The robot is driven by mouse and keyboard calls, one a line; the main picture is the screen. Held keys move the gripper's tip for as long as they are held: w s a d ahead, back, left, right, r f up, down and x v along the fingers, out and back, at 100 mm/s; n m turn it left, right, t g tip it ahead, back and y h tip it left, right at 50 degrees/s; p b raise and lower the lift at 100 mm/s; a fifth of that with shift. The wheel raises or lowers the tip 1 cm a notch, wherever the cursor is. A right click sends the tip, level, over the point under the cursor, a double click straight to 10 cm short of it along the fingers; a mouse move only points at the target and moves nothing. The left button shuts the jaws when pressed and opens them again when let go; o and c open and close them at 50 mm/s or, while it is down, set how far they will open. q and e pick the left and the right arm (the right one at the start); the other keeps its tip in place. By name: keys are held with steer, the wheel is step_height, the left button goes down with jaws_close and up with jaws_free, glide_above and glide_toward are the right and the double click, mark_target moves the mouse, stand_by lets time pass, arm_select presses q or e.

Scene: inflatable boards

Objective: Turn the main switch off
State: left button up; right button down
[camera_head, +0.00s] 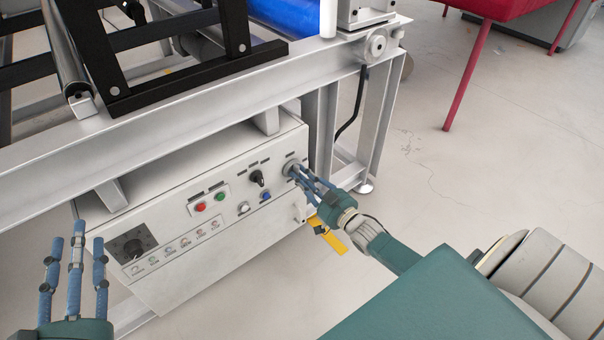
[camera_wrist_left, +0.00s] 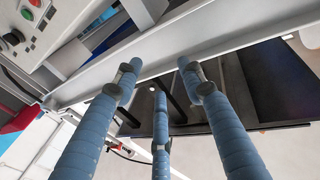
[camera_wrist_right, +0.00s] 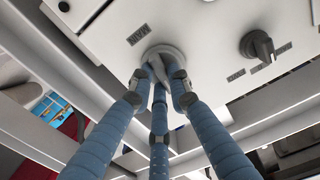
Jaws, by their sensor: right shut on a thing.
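The main switch (camera_head: 290,163) is a round grey knob at the right end of the white control box (camera_head: 180,268). My right gripper (camera_head: 299,174) is at it, its blue fingers closed around the knob. In the right wrist view the fingertips (camera_wrist_right: 160,72) meet on the knob, and its round base (camera_wrist_right: 166,53) shows behind them. The fingers hide most of the grip, so its exact angle cannot be told. My left gripper (camera_head: 72,240) is raised in front of the box's left end, fingers apart and empty; the left wrist view shows them spread too (camera_wrist_left: 160,80).

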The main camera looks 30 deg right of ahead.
arm_select(q)
steer(key=shift+s+a+f+g+y, duration=0.15)
steer(key=shift+f+g, duration=0.3)
steer(key=shift+f, duration=0.55)
steer(key=shift+w+a+f+g+y, duration=0.1)
steer(key=shift+f+g+y, duration=0.25)
steer(key=shift+f, duration=0.6)
arm_select(e)
steer(key=shift+n, duration=0.8)
steer(key=c, duration=1.6)
jaws_free()
steer(key=shift+c, duration=0.2)
steer(key=s, duration=1.2)
steer(key=shift+d, duration=0.45)
